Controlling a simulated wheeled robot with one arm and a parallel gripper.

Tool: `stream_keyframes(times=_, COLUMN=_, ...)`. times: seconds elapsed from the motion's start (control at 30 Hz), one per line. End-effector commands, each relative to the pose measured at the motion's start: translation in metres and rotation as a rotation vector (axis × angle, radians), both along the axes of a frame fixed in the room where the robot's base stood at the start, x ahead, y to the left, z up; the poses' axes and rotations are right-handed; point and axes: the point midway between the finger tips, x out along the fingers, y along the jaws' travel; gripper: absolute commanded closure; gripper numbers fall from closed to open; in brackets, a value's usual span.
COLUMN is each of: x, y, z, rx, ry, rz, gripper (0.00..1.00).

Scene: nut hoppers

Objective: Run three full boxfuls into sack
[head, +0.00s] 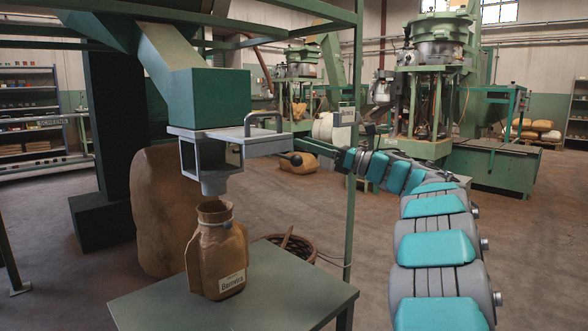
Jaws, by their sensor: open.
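A grey measuring box (212,156) hangs under a green hopper chute (207,98). A flat slide plate with a raised handle (263,120) sticks out to the right at its top. The box narrows to a spout (214,184) above the open mouth of a brown paper sack (217,262), which stands upright with a printed label. I cannot tell how full the box or the sack is.
The sack stands on a green-grey table (285,283). A green post (353,200) rises close beside my gripper. A wicker basket (300,247) is on the floor behind the table, and a large brown sack (158,210) stands at left. Machines fill the back right.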

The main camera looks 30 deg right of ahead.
Motion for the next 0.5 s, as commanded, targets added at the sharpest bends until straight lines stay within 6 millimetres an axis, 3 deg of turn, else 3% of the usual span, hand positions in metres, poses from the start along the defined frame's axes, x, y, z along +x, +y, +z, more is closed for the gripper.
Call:
stream_keyframes(times=0.2, x=-0.023, y=-0.012, z=-0.033, rx=-0.021, ry=0.192, rz=-0.149, gripper=0.29)
stream_keyframes(times=0.5, x=-0.035, y=-0.020, z=-0.051, rx=-0.018, ry=0.289, rz=-0.233, gripper=0.29)
